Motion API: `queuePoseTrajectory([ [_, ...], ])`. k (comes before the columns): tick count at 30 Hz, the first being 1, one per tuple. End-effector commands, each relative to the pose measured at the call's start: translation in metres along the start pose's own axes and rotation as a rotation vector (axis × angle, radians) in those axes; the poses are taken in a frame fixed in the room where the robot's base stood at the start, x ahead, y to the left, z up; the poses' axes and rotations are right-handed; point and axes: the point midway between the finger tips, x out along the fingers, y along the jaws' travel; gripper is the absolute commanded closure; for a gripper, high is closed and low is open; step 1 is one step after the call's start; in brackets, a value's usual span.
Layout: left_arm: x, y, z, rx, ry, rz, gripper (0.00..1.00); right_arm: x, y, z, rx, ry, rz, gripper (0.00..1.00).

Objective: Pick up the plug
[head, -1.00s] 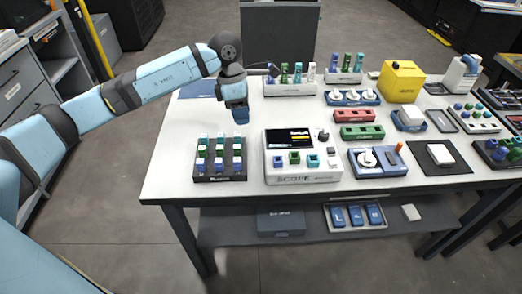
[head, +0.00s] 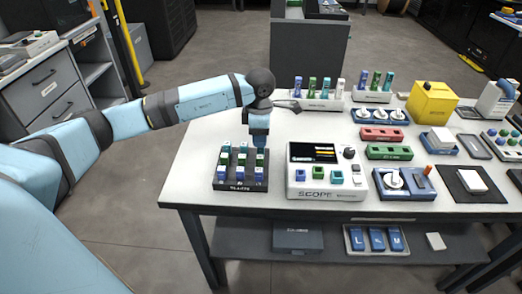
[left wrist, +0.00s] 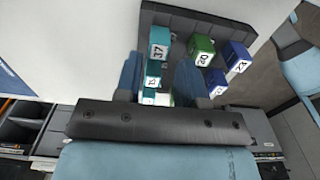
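Several small plugs in teal, green and blue stand in rows in a dark rack (head: 240,187) at the table's left front. My left gripper (head: 259,145) points down at the rack's back right corner. In the left wrist view my left gripper (left wrist: 159,78) is open, its two blue fingers on either side of a column of teal plugs. The nearest is a teal plug marked 37 (left wrist: 159,45); other teal plugs lie beyond it, partly hidden. Contact cannot be told. My right gripper is not in view.
The white scope box (head: 328,192) stands close to the rack's right. Behind it are a white plug holder (head: 318,104), a red block (head: 381,134) and a green block (head: 389,152). A yellow box (head: 432,102) is farther right. White tabletop left of the rack is clear.

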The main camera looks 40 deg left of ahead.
Motion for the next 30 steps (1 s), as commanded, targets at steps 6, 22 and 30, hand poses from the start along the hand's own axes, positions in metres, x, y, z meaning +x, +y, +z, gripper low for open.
queuePoseTrajectory([
  [6,0.035,0.001,0.002,0.0,0.001,-0.003,0.64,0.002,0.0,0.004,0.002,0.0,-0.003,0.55],
  [22,0.04,0.002,0.003,0.001,-0.001,0.0,0.94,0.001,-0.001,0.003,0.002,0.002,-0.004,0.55],
  [30,0.037,0.002,0.003,0.001,-0.001,0.0,0.94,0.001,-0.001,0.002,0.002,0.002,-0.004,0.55],
])
